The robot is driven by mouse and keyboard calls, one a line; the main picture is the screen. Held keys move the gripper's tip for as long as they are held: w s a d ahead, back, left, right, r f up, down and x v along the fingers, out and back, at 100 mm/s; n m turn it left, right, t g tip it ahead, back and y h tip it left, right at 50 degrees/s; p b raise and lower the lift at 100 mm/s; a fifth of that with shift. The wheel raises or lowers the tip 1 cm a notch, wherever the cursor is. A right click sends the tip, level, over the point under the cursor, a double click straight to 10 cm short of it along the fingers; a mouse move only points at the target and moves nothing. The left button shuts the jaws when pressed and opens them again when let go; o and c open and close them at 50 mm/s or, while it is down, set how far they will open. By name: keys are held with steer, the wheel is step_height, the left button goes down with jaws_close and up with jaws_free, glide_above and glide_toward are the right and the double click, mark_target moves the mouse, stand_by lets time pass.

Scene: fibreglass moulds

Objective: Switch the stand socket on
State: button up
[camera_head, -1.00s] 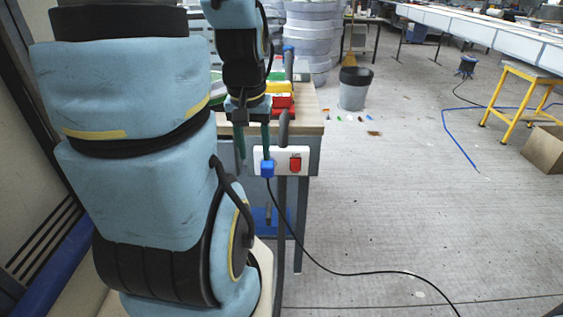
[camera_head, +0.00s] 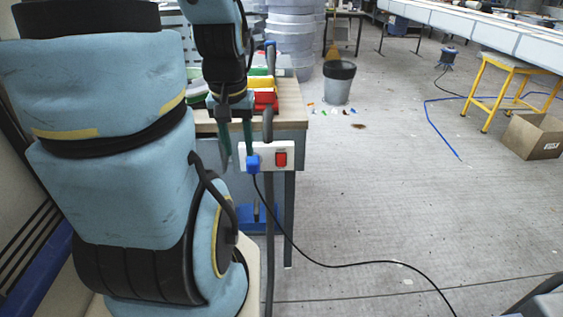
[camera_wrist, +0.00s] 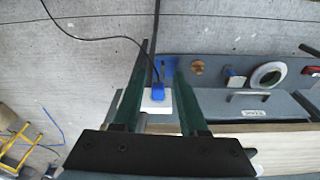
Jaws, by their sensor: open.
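The stand socket is a white panel (camera_head: 267,147) on the end of the workbench. A blue plug (camera_head: 253,164) sits in its left part and a red rocker switch (camera_head: 281,159) in its right part. I cannot tell the switch position. My gripper (camera_head: 237,148) is open, with its green fingers pointing down at the left end of the panel, left of the switch. In the wrist view, the blue plug (camera_wrist: 158,91) and part of the white panel (camera_wrist: 157,106) show between the fingers. The red switch cannot be made out there. Contact cannot be told.
A black cable (camera_head: 345,265) runs from the plug across the floor. A dark upright post (camera_head: 268,220) stands just in front of the panel. Red and yellow boxes lie on the bench top (camera_head: 291,106). A grey bin (camera_head: 338,82) stands behind.

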steer(key=w+d+n, duration=0.1)
steer(key=d, duration=0.1)
steer(key=w+d+f+n+t+h, duration=0.1)
steer(key=w+d, duration=0.1)
steer(key=w+d+n+b, duration=0.1)
steer(key=w+d, duration=0.1)
steer(key=d, duration=0.1)
steer(key=shift+w+f+t+h, duration=0.2)
steer(key=shift+t+h, duration=0.1)
steer(key=shift+t, duration=0.1)
steer(key=c, duration=0.6)
steer(key=w+d+n+t, duration=0.1)
steer(key=w+d+n, duration=0.1)
steer(key=w+d+f+n, duration=0.1)
steer(key=w+d, duration=0.1)
steer(key=w+d+f+n+t+b, duration=0.1)
steer(key=w+d+n, duration=0.1)
steer(key=shift+w+d+n+t, duration=0.15)
steer(key=shift+d+n+t, duration=0.1)
steer(key=shift+n+t, duration=0.05)
jaws_close()
steer(key=s+f+n+y+b, duration=0.1)
steer(key=s+f+n+y, duration=0.2)
steer(key=f+n+y, duration=0.3)
steer(key=shift+d+f+n+b, duration=0.35)
steer(key=shift+d+f+n, duration=0.1)
steer(key=shift+n, duration=1.25)
